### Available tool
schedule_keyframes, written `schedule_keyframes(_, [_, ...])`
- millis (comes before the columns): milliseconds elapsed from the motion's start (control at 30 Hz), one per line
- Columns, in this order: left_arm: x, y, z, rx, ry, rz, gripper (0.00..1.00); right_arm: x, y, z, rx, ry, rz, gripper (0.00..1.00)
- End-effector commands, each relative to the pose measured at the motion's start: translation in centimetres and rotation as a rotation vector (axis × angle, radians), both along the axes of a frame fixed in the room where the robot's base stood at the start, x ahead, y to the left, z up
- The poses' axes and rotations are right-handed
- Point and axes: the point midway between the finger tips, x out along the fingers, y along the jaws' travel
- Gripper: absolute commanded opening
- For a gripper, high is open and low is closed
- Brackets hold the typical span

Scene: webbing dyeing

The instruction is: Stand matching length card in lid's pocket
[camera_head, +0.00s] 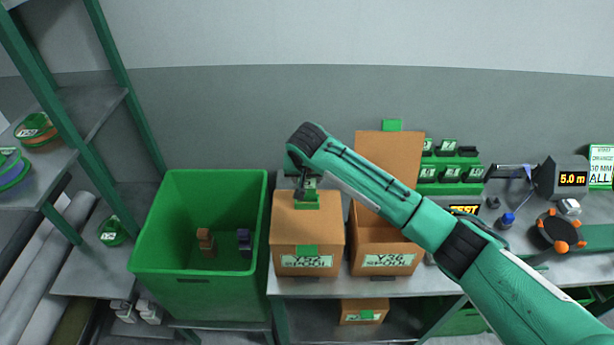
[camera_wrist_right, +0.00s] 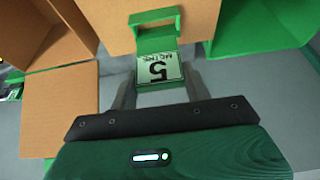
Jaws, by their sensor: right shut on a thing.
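My right gripper (camera_head: 305,188) is at the back edge of the left cardboard box (camera_head: 290,228), whose brown lid is closed. In the right wrist view its fingers (camera_wrist_right: 160,88) are shut on a pale card (camera_wrist_right: 160,70) marked with a large 5. The card's far end is close to the green pocket (camera_wrist_right: 155,28) on the box lid. I cannot tell whether the card's edge is inside the pocket. The length display (camera_head: 572,179) reads 5.0 m. My left gripper is not in view.
A second box (camera_head: 383,262) stands open on the right, its lid (camera_head: 388,158) raised, under my right arm. A green bin (camera_head: 165,282) stands left. A green rack (camera_head: 452,174) with several cards is behind my arm. A black spool with orange knobs (camera_head: 556,232) is at right.

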Motion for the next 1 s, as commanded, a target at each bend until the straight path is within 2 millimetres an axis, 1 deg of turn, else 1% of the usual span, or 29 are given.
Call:
schedule_keyframes(33, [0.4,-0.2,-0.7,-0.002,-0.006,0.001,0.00,0.0,0.0,-0.7,0.000,0.000,0.000,0.27])
schedule_keyframes(167, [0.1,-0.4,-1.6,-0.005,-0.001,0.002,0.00,0.0,0.0,-1.6,0.000,0.000,0.001,0.27])
schedule_keyframes(233, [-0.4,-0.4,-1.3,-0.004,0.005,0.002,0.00,0.0,0.0,-1.8,0.000,0.001,0.000,0.27])
schedule_keyframes(433, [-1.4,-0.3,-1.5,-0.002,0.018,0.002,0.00,0.0,0.0,-3.2,0.000,0.003,0.000,0.27])
schedule_keyframes(700, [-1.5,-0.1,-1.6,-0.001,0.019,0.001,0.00,0.0,0.0,-4.3,0.000,0.001,0.000,0.27])
schedule_keyframes(967, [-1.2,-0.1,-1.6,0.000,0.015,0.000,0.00,0.0,0.0,-4.4,0.000,0.001,0.000,0.27])
schedule_keyframes(1000, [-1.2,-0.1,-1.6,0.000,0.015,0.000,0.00,0.0,0.0,-4.4,0.000,0.001,0.000,0.54])
